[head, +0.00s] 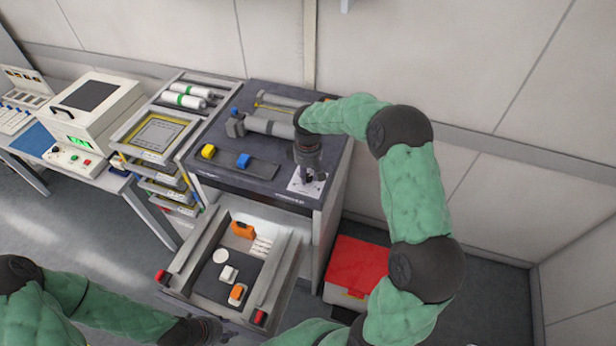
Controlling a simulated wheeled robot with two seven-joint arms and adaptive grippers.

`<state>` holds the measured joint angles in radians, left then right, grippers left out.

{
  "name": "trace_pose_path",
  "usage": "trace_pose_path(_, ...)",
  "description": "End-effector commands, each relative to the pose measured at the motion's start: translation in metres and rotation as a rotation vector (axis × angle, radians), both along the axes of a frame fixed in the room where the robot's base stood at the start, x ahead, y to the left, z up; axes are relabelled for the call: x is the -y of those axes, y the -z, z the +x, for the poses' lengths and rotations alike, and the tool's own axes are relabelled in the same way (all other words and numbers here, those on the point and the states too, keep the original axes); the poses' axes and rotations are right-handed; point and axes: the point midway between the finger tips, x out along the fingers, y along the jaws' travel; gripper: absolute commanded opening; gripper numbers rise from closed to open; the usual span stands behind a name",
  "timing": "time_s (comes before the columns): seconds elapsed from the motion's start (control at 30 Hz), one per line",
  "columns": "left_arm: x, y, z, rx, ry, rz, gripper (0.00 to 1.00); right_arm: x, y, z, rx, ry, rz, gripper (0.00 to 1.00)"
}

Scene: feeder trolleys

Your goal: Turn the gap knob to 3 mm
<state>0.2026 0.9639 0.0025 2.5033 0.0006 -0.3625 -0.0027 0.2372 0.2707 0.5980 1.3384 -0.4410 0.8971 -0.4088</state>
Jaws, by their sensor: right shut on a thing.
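The gap knob's white dial plate (298,187) lies on the front right corner of the dark bench top. My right gripper (308,179) points down over this plate and is shut on the gap knob, which its fingers mostly hide. The scale marks and the knob's pointer are too small to read. My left gripper (212,329) is low at the bottom edge, beside the open drawer's front, away from the knob. Its fingers are too small and dark to tell open from shut.
A red-lidded box (354,268) stands on the floor at right. A rack of trays (155,140) stands left.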

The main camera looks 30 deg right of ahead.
Motion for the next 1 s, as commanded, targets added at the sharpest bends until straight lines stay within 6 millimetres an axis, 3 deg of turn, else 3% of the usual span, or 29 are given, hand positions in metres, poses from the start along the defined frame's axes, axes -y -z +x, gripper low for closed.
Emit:
trace_pose_path(0.43, 0.0, 0.015, 0.0, 0.0, 0.0, 0.0, 0.4, -0.001, 0.003, -0.002, -0.006, 0.269, 0.002, 0.0)
trace_pose_path(1.0, 0.0, 0.017, 0.0, 0.0, 0.0, 0.0, 0.4, -0.001, 0.003, -0.002, -0.007, 0.327, 0.001, 0.0)
